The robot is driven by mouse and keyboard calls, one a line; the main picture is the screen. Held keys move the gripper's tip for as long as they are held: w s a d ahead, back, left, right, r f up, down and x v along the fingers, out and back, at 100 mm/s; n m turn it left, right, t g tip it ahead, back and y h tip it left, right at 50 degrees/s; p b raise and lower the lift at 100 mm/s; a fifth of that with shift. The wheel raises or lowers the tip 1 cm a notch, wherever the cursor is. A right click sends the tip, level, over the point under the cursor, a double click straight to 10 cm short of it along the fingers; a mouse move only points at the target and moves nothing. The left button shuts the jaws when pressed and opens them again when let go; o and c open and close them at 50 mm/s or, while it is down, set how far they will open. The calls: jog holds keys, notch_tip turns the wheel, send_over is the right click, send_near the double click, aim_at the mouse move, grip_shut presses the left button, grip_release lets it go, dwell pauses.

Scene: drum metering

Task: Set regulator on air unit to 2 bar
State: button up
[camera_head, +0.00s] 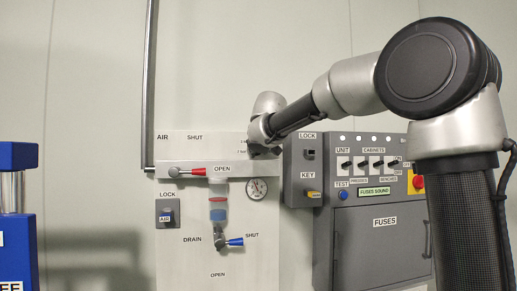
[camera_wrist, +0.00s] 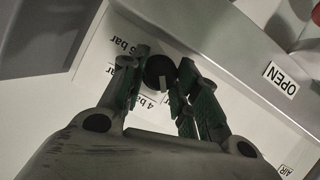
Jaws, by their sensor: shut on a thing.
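The regulator knob (camera_wrist: 158,68) is black and round, with a short pale mark on its lower side in the wrist view. The mark points roughly toward the side of the "4 bar" label (camera_wrist: 153,105); I cannot read the exact setting. My gripper (camera_wrist: 163,62) has its green-padded fingers on both sides of the knob, shut on it. In the head view my gripper (camera_head: 258,150) is at the top right of the air unit panel (camera_head: 175,235), and my wrist hides the knob. A round gauge (camera_head: 257,188) is below it; its reading is too small to tell.
A red-handled lever (camera_head: 190,171) lies horizontal left of the gauge. A blue-handled drain lever (camera_head: 232,241) is lower down. The grey lock and key box (camera_head: 300,180) and the fuse cabinet (camera_head: 372,240) stand close on the right. A blue machine (camera_head: 18,220) is at far left.

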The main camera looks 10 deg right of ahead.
jog(key=o, duration=1)
jog(key=v, duration=1.2)
jog(key=shift+a, duration=0.1)
